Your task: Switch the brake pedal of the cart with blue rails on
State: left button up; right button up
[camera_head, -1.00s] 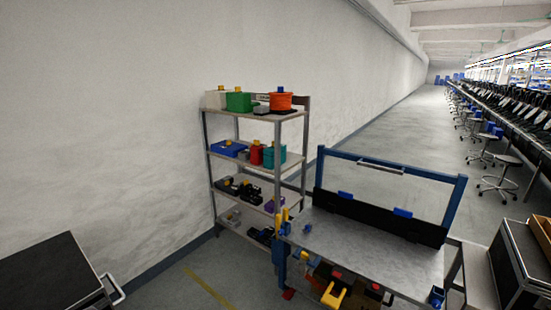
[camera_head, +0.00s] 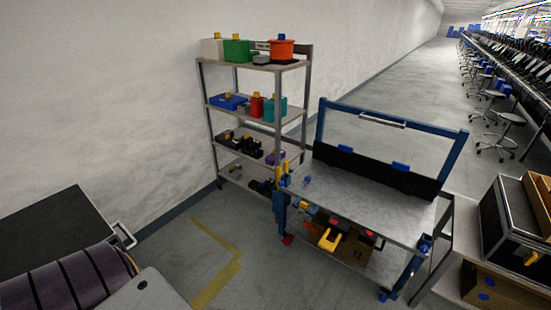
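The cart with blue rails (camera_head: 365,204) stands right of centre, with a grey metal top, a blue upright frame (camera_head: 461,150) and a silver handle (camera_head: 382,121). A small red part (camera_head: 288,239), seemingly the brake pedal, sits low at the foot of its near left leg, close to the floor. It is too small to tell whether it is pressed or raised. A blue caster (camera_head: 384,295) shows at the near right leg. Neither of my grippers is in view.
A metal shelf (camera_head: 254,107) with coloured boxes stands behind the cart against the white wall. A black case (camera_head: 55,228) with a handle is at the left. Open grey floor with yellow tape (camera_head: 215,284) lies in front. Cases (camera_head: 513,230) stand at the right.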

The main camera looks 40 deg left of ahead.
aim_at(288, 239)
jog(key=u, duration=1.1)
jog(key=i+j+u, duration=0.25)
jog(key=i+j, duration=0.15)
jog(key=i+j+u, duration=0.3)
jog(key=i, duration=0.3)
